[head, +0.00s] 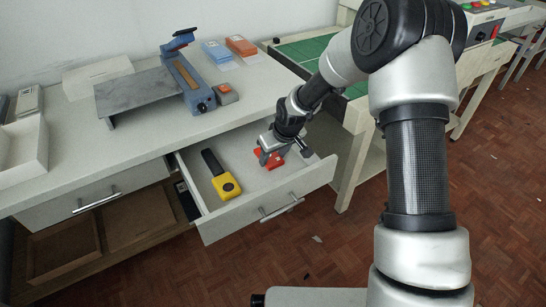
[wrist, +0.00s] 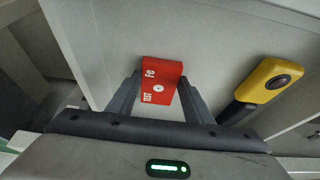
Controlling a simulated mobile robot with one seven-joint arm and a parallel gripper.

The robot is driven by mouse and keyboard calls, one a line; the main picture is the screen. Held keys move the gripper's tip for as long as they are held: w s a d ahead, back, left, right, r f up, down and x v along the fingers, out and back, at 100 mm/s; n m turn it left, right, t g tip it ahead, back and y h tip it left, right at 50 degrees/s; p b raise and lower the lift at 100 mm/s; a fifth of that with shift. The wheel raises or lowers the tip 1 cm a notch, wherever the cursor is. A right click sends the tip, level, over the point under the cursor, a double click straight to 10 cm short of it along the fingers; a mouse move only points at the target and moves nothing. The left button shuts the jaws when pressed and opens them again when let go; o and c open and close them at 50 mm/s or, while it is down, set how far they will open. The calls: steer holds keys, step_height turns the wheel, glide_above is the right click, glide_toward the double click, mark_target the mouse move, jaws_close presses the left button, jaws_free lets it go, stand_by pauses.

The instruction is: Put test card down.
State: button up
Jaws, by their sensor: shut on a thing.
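The test card looks to be the red piece with white lettering and a white round mark (wrist: 160,75), between my fingers in the wrist view. In the head view it shows as a red patch (head: 277,156) inside the open drawer (head: 270,205). My gripper (head: 266,157) reaches down into the drawer's right half and is shut on the card; its fingers also show in the wrist view (wrist: 160,92). The card is at or just above the drawer floor; I cannot tell if it touches. My fingers hide part of it.
A yellow tool with a black handle (head: 225,186) lies in the drawer left of my gripper, and also shows in the wrist view (wrist: 270,82). The worktop (head: 150,150) above holds a blue machine (head: 187,82). Bare drawer floor lies between tool and card.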

steer(key=shift+f, duration=0.15)
steer(key=o, duration=1.1)
steer(key=shift+s+d+r, duration=0.1)
steer(key=shift+r, duration=0.6)
steer(key=p+v, duration=0.3)
steer(key=v, duration=0.8)
steer(key=shift+r, duration=0.15)
